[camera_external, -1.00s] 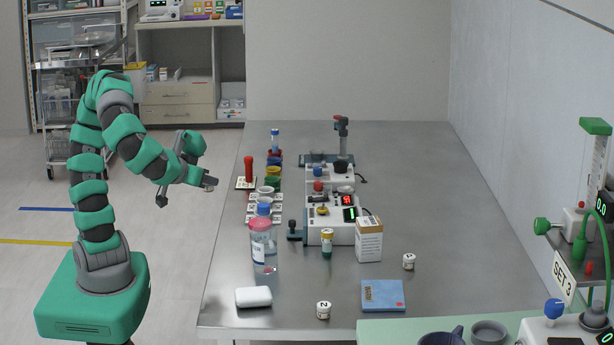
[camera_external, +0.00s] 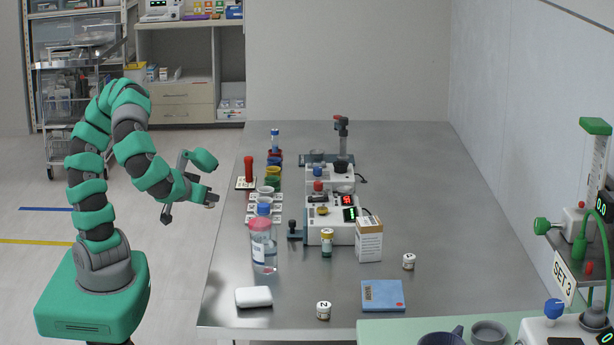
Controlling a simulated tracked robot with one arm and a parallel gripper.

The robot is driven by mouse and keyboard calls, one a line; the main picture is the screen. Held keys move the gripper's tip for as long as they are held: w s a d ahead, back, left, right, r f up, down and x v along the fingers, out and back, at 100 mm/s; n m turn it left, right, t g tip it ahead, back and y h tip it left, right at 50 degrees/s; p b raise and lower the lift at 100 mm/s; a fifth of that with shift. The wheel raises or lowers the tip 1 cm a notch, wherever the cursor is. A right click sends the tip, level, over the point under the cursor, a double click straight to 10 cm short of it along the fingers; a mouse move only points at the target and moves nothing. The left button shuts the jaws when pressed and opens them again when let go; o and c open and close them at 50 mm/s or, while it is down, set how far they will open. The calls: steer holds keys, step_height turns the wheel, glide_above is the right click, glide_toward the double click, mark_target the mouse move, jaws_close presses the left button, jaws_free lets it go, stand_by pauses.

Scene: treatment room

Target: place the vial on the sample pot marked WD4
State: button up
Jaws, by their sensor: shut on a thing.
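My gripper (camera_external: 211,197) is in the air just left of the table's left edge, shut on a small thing. Only a little pale bit of it shows at the fingertips, so I cannot tell for sure that it is the vial. A row of coloured sample pots (camera_external: 271,171) stands near the table's left side, to the right of my gripper and apart from it. White label cards (camera_external: 251,208) lie beside the pots. Their print is too small to read, so I cannot tell which pot is WD4.
A pink-topped bottle (camera_external: 264,250) stands in front of the pots. The table's right half (camera_external: 440,200) is mostly clear.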

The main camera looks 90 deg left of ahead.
steer(key=w, duration=0.4)
steer(key=w+a+f, duration=0.1)
steer(key=w, duration=0.7)
steer(key=shift+a+f+p, duration=0.15)
steer(key=shift+f+p, duration=0.05)
steer(key=shift+p, duration=0.2)
steer(key=shift+w, duration=0.5)
steer(key=shift+f+b, duration=1.1)
steer(key=shift+f, duration=0.65)
steer(key=shift+r, duration=0.1)
steer(key=o, duration=0.9)
steer(key=shift+o, duration=0.2)
